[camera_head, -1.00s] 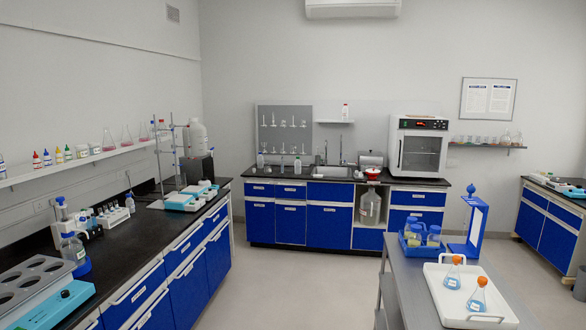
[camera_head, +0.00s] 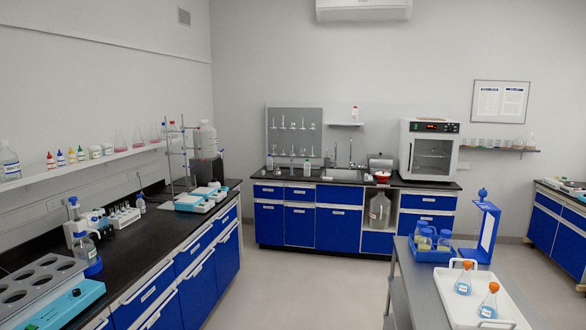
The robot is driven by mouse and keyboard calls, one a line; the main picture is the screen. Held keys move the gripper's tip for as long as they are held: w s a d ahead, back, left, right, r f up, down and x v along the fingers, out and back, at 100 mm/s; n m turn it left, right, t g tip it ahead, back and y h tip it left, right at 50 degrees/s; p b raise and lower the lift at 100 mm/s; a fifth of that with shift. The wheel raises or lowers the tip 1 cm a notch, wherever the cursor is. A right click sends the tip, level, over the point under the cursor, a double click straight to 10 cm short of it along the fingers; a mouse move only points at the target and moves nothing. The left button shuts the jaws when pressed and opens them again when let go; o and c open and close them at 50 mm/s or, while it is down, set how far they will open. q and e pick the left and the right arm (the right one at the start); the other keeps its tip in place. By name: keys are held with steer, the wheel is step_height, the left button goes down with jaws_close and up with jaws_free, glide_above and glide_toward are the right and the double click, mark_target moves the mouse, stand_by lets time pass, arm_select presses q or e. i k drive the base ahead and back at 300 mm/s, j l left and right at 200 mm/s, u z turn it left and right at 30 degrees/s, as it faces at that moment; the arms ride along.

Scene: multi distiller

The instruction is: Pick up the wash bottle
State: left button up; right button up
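I cannot tell for sure which bottle is the wash bottle. Small bottles with red, blue and yellow pointed caps (camera_head: 60,158) stand on the left wall shelf. A small pale bottle (camera_head: 140,204) stands on the left bench, beside a rack of vials. Another small bottle (camera_head: 307,168) stands by the sink on the far bench. All are far off and small. Neither of my grippers is in view.
The black left bench (camera_head: 100,250) carries several instruments. A grey table (camera_head: 425,285) at the right holds a white tray (camera_head: 460,310) with two orange-capped flasks, and a blue basket (camera_head: 428,254). The floor (camera_head: 300,280) between bench and table is clear.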

mark_target(306, 166)
steer(key=u, duration=0.15)
steer(key=i, duration=6.2)
steer(key=i+j+u, duration=0.1)
steer(key=u, duration=0.2)
steer(key=i+u, duration=0.15)
steer(key=u, duration=0.15)
